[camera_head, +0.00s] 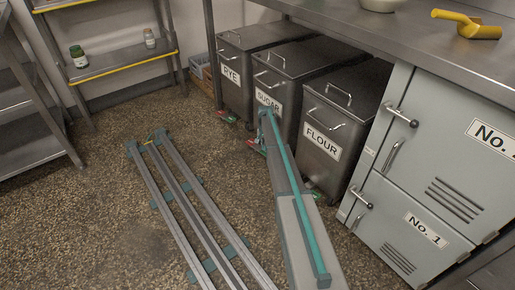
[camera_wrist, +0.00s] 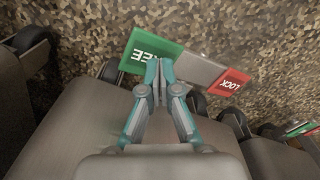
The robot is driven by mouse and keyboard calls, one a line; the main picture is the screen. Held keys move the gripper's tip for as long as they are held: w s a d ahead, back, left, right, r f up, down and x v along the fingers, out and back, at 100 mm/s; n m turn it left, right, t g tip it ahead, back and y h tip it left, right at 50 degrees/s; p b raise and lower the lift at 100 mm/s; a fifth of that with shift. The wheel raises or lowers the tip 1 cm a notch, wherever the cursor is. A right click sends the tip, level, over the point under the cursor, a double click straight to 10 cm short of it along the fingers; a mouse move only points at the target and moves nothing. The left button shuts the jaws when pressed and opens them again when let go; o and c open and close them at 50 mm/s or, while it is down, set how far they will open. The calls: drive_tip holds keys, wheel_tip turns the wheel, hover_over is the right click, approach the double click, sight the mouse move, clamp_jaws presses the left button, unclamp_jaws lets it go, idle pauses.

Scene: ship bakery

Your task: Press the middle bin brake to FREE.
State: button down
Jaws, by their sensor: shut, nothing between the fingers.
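The middle bin (camera_head: 262,93), labelled SUGAR, stands between the RYE and FLOUR bins under the counter. In the wrist view its brake pedal has a green FREE end (camera_wrist: 139,52) and a red LOCK end (camera_wrist: 233,82), joined by a grey middle part. My gripper (camera_wrist: 160,64) is shut and empty. Its fingertips overlap the lower edge of the green end, beside the FREE lettering; I cannot tell whether they touch it. In the head view my arm reaches down in front of the middle bin and hides part of the pedal and the bin's front.
The RYE bin (camera_head: 235,80) stands left and the FLOUR bin (camera_head: 336,130) right, close by. Another brake pedal (camera_wrist: 301,128) shows at the wrist view's right edge. Grey cabinets (camera_head: 412,180) stand at the right. The speckled floor (camera_head: 90,215) is clear at the left.

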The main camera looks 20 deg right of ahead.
drive_tip(key=shift+f, duration=1.5)
idle(0.7)
drive_tip(key=shift+r, duration=0.15)
drive_tip(key=shift+r+p, duration=2.6)
drive_tip(key=shift+r, duration=0.85)
